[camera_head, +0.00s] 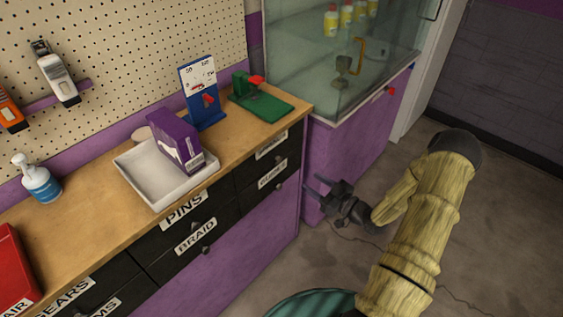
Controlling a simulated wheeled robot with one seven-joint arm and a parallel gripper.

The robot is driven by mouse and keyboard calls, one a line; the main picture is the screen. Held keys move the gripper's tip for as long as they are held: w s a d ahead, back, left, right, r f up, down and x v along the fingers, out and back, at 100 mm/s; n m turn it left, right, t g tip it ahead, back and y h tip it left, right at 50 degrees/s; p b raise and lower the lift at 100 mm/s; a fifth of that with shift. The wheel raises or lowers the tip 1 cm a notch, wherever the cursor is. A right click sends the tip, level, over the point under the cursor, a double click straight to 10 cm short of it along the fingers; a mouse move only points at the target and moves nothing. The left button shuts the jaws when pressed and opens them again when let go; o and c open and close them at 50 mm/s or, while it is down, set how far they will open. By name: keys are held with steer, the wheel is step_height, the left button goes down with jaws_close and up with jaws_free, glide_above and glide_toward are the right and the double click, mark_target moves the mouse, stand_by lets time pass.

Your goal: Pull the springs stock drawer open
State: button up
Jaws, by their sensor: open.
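A bank of black drawers is set into the purple bench front, with round dark knobs. The labels PINS (186,209) and BRAID (195,236) are readable. Two more drawers sit to their right, an upper one (271,146) and a lower one (272,176); their labels are too small and slanted to read surely. No label reads clearly as springs. The drawers in view look shut. My gripper (318,187) is open and empty, to the right of the drawers by the purple cabinet end, its fingers pointing left. It appears apart from every knob.
On the wooden top (93,222) stand a white tray (147,180) with a purple box (177,141), a blue stand (203,91), a green fixture (262,104) and a pump bottle (41,181). A glass case (308,53) is behind. A teal round bin (310,304) stands low in front.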

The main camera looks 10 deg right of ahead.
mark_target(280, 161)
steer(key=p+x, duration=0.1)
steer(key=x, duration=1.3)
steer(key=shift+w, duration=0.1)
jaws_close()
